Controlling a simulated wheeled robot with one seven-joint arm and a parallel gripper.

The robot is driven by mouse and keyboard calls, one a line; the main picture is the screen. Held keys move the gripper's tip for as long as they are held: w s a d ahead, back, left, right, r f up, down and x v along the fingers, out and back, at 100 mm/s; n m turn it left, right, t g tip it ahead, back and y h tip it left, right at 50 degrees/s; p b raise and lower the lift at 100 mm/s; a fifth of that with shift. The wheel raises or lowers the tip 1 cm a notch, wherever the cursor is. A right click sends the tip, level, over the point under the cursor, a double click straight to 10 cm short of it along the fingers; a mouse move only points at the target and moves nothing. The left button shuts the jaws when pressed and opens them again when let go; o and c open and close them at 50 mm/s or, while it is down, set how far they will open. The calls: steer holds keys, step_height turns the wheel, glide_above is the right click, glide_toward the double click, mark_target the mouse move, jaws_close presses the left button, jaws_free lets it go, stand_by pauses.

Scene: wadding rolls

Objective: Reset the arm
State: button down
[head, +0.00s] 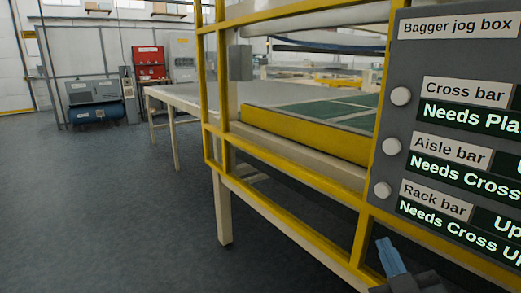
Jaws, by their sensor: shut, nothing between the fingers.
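My gripper (392,258) shows at the bottom right of the head view, in front of the yellow frame's lower rail and below the jog box. Its blue fingers are together, pointing up, with nothing held between them. The rest of my arm is mostly cut off by the bottom edge of the picture.
A grey bagger jog box (390,120) with white round buttons and text panels fills the right side. A yellow guard frame (290,184) stands before a long table (190,95). Grey floor (90,210) is clear on the left. A blue compressor (95,112) stands far back.

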steer(key=s+f+g+y, duration=0.1)
steer(key=s+f, duration=0.5)
steer(key=s, duration=0.4)
steer(key=s+m+g+p, duration=0.2)
steer(key=s+m+g, duration=0.2)
steer(key=s, duration=2.4)
steer(key=shift+f+m, duration=0.2)
steer(key=shift+m, duration=0.3)
